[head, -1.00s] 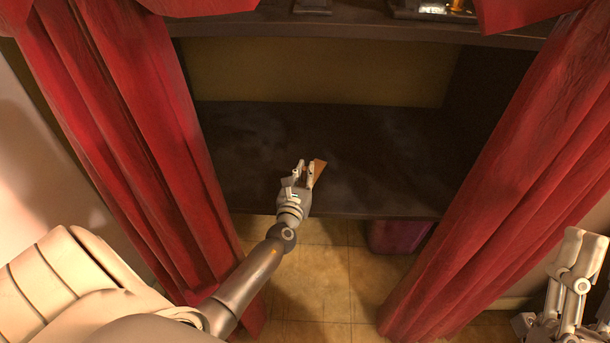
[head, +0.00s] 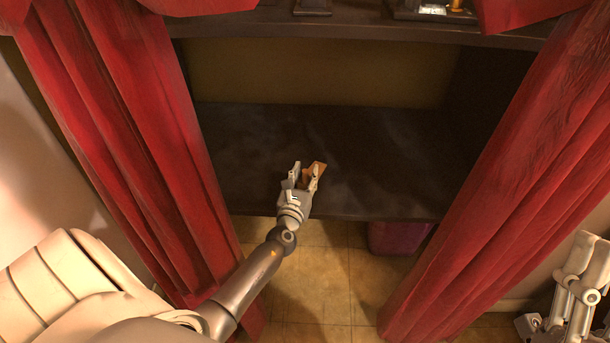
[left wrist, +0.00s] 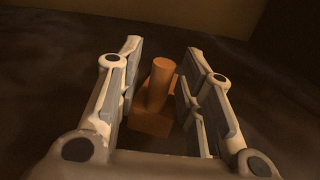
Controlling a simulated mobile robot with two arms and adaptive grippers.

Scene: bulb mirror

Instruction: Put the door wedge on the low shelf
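The door wedge (head: 318,167) is an orange-brown block with a round peg standing up from it. It rests on the dark low shelf (head: 380,160), near the front edge. My left gripper (head: 306,173) reaches over the shelf with its fingers around the wedge. In the left wrist view the wedge (left wrist: 157,95) stands between the spread fingers, with a gap visible on both sides of the peg. The fingers hide part of its base. My right gripper (head: 583,255) is at the lower right, away from the shelf; its finger opening is unclear.
Red curtains hang left (head: 130,130) and right (head: 520,190) of the shelf opening. A dark upper shelf (head: 350,27) with small items is above. A dark red box (head: 398,238) stands on the tiled floor under the low shelf. The rest of the low shelf is bare.

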